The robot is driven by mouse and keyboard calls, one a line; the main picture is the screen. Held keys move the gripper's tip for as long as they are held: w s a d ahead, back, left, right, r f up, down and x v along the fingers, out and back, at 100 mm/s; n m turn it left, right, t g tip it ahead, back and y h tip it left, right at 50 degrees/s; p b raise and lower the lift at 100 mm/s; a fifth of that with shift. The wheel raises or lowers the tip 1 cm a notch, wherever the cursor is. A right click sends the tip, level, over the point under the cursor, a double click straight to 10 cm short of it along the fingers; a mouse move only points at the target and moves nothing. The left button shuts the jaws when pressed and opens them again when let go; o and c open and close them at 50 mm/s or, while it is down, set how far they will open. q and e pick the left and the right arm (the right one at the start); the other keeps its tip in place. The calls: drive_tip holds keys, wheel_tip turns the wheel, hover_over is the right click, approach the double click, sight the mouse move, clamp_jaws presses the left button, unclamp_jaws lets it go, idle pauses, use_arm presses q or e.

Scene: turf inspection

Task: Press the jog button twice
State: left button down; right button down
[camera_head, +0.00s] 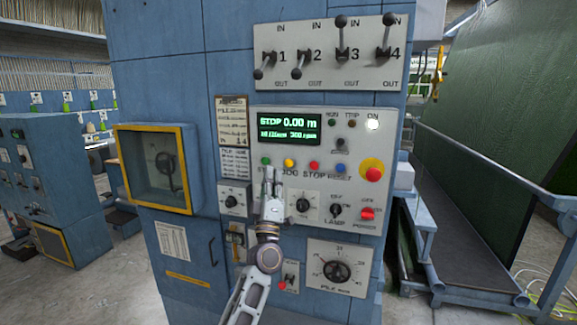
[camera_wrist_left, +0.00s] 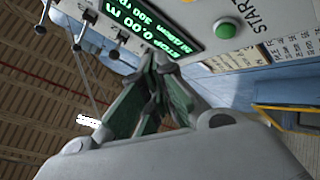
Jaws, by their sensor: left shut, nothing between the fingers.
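The yellow jog button (camera_head: 289,163) sits on the grey control panel, in a row between the green start button (camera_head: 265,161) and the red stop button (camera_head: 314,166). My left gripper (camera_head: 269,173) is shut and empty, pointing up in front of the panel just below and left of the jog button, covering part of the start label. In the left wrist view its closed fingers (camera_wrist_left: 160,62) reach toward the panel, with the green start button (camera_wrist_left: 225,29) beside them. The jog button does not show there. Whether the fingertips touch the panel cannot be told. My right gripper is out of view.
The display (camera_head: 289,127) reads STOP 0.00 m. A blue reset button (camera_head: 340,168), a red emergency knob (camera_head: 371,171) and a dial (camera_head: 303,203) are close by. Levers (camera_head: 341,50) stick out above. A yellow-framed window (camera_head: 157,168) is at left.

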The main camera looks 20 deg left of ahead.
sight(289, 163)
use_arm(q)
drive_tip(key=w+b, duration=0.3)
drive_tip(key=w, duration=0.4)
drive_tip(key=shift+w, duration=0.25)
drive_tip(key=shift+d, duration=0.1)
idle(1.1)
drive_tip(key=shift+w, duration=0.45)
idle(0.6)
